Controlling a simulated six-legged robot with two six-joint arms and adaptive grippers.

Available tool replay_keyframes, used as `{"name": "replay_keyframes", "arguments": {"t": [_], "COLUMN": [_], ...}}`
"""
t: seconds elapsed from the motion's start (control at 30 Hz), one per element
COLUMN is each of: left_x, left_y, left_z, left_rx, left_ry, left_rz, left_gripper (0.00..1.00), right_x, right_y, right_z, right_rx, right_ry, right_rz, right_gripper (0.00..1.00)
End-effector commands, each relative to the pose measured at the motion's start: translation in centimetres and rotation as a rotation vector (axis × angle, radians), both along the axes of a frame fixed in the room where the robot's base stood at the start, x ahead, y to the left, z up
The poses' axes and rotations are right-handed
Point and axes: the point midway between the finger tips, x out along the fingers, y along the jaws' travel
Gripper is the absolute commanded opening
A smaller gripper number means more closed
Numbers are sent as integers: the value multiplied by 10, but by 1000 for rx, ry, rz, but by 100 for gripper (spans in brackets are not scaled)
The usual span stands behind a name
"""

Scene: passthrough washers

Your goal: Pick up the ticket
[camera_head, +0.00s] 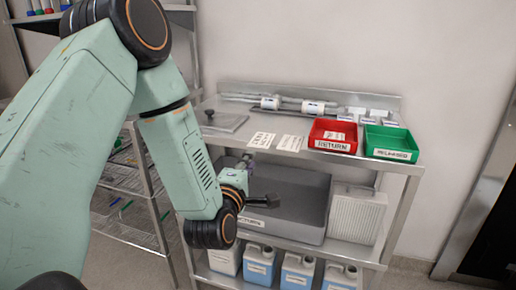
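Two flat white paper slips lie on the steel top shelf; the left slip (262,139) has dark print, and the right slip (290,143) is paler. A third white slip (334,135) shows inside the red bin. I cannot tell which one is the ticket. My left gripper (259,180) is below and in front of the shelf's front edge, under the left slip and apart from it. Its dark fingers are spread apart, with nothing seen between them. My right gripper is not in view.
A red bin (315,143) labelled RETURN and a green bin (371,145) stand at the shelf's right. Below are a grey bin (295,190), a white filter panel (355,216) and several blue-and-white jugs (298,272).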

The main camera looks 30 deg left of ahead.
Motion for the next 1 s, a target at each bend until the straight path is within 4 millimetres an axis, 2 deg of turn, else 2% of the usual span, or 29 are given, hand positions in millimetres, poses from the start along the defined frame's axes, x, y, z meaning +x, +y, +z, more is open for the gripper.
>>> {"name": "replay_keyframes", "arguments": {"t": [0.4, 0.6, 1.0], "left_x": [50, 70, 79], "left_y": [15, 21, 24], "left_z": [0, -2, -1], "left_rx": [2, 2, 2], "left_ry": [1, 2, 4], "left_rz": [-1, -1, -1], "left_gripper": [18, 18, 18], "right_x": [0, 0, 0], "right_y": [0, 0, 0], "right_z": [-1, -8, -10], "right_rx": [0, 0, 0], "right_ry": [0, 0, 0], "right_rz": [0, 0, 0], "right_gripper": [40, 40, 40]}}
